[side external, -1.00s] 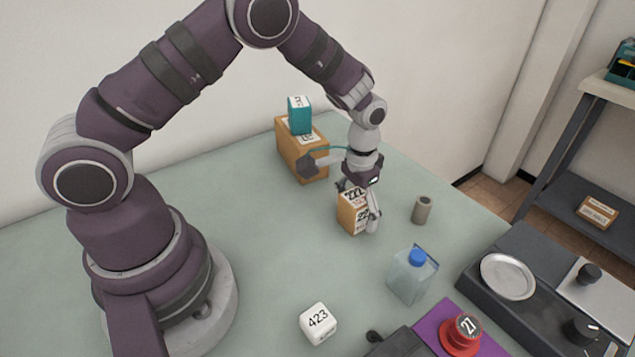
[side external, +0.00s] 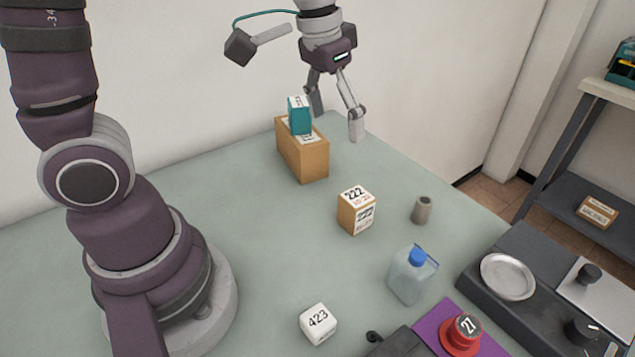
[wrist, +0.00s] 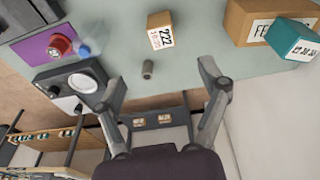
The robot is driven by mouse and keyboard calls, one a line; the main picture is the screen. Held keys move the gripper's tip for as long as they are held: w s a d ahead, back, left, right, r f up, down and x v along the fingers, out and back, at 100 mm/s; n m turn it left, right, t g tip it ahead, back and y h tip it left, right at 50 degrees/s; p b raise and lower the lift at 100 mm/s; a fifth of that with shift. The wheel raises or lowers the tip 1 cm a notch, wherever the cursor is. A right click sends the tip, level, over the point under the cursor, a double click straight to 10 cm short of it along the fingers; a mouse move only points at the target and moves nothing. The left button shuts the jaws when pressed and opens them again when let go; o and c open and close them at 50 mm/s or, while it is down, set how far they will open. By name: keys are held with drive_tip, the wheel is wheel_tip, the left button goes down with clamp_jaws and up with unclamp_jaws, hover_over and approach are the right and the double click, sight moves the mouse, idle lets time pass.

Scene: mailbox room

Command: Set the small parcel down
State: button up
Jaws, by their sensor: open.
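The small parcel (side external: 356,212) is a brown box with white labels reading 222. It stands on the green table, apart from the other objects. It also shows in the wrist view (wrist: 161,31). My gripper (side external: 336,125) is open and empty, raised well above the table, behind and above the parcel in the side view. In the wrist view, its two fingers (wrist: 168,80) are spread apart with nothing between them.
A larger brown box (side external: 305,158) with a teal box (side external: 299,116) on top stands at the back. A grey cylinder (side external: 422,210), a blue-capped bottle (side external: 410,275), a white 423 cube (side external: 318,324) and a red object (side external: 463,333) stand nearer. Bare table surrounds the parcel.

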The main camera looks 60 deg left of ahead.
drive_tip(key=s+a+r+t, duration=0.1)
drive_tip(key=s+t, duration=0.2)
drive_tip(key=s, duration=0.6)
drive_tip(key=shift+a+r, duration=0.15)
drive_tip(key=shift+r, duration=0.15)
